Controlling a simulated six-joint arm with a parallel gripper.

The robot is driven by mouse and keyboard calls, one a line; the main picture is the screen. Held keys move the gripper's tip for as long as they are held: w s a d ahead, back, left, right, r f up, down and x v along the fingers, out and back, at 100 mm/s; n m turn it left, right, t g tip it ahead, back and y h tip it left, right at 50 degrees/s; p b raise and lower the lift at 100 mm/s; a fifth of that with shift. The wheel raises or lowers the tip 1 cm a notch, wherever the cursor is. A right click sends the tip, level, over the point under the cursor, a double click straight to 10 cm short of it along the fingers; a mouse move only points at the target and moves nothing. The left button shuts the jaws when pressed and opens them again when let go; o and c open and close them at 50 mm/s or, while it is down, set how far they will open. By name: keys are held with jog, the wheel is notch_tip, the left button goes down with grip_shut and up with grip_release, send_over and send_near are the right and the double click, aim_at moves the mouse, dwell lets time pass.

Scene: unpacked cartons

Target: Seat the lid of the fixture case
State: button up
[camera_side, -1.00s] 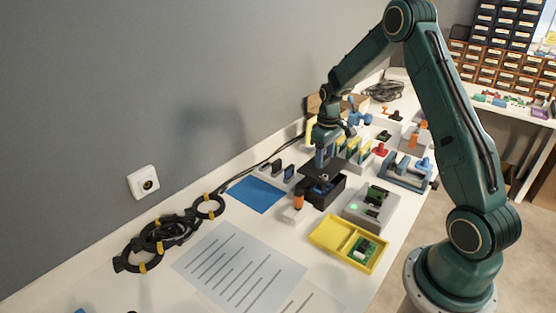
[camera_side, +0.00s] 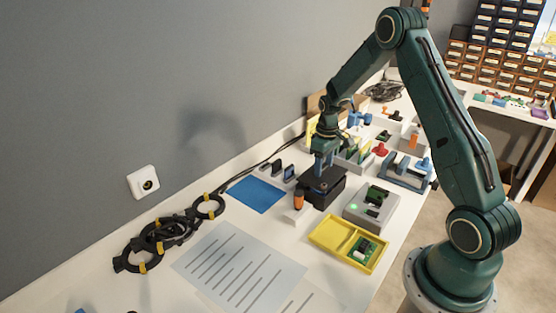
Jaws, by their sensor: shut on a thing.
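The fixture case is a small black box (camera_side: 328,197) on the white bench, near the middle of the camera_side view. Its dark flat lid (camera_side: 334,181) lies over the top of the box, with little or no gap that I can make out. My gripper (camera_side: 319,172) points down and is shut on the lid from above. Whether the lid sits fully flush cannot be told at this size. The inside of the case is hidden under the lid.
A grey device with a green light (camera_side: 371,207) and a yellow tray (camera_side: 325,233) with a green board are close in front. A blue mat (camera_side: 256,194) lies left.

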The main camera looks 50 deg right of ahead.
jog(key=shift+f, duration=0.8)
jog(key=o, duration=1.1)
jog(key=shift+r, duration=0.1)
notch_tip(320, 180, up, 14)
jog(key=shift+f, duration=0.2)
